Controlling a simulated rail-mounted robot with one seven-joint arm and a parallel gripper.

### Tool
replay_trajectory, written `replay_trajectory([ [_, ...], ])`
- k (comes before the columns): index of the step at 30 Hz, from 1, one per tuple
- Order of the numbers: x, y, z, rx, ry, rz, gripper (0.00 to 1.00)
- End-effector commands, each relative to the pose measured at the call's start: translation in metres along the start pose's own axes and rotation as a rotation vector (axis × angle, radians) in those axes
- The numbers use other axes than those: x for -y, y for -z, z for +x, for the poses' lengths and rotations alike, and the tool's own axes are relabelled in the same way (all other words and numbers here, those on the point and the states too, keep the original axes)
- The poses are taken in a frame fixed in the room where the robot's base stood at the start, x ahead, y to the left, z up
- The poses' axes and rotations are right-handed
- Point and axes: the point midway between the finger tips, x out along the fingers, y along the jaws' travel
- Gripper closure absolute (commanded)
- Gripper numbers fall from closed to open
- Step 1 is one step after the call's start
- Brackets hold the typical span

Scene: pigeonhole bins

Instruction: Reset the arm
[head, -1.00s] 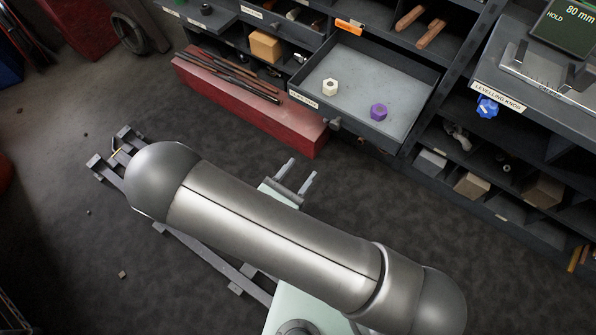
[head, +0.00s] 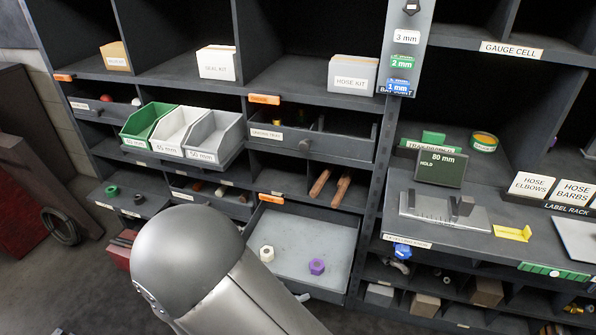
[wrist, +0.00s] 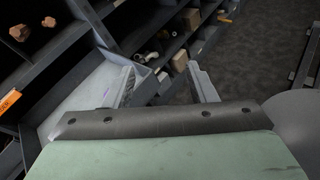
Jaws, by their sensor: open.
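My gripper (wrist: 165,82) is open, with its two fingers apart and nothing between them in the wrist view. In the head view my grey arm covers the bottom centre and hides most of the gripper. The open grey drawer (head: 300,236) lies just right of my arm. In it stand a white hex piece (head: 267,254) on the left and a purple hex piece (head: 317,266) on the right. In the wrist view the gripper is beside the shelving, with a pale drawer surface to its left.
Green, white and grey bins (head: 182,133) stand on the shelf above. A gauge with an 80 mm display (head: 442,167) sits on the right counter, above a blue knob (head: 402,251). A red box (head: 120,248) is low beside my arm. Dark floor lies at lower left.

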Motion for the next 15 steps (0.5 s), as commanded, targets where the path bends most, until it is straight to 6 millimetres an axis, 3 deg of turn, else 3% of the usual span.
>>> replay_trajectory([
  [1,0.000,-0.050,0.007,-0.042,0.147,0.094,0.49],
  [3,0.009,-0.091,0.016,-0.099,0.332,0.212,0.49],
  [8,0.032,-0.174,0.021,-0.237,0.716,0.521,0.49],
  [15,0.044,-0.278,0.003,-0.450,1.145,1.070,0.49],
])
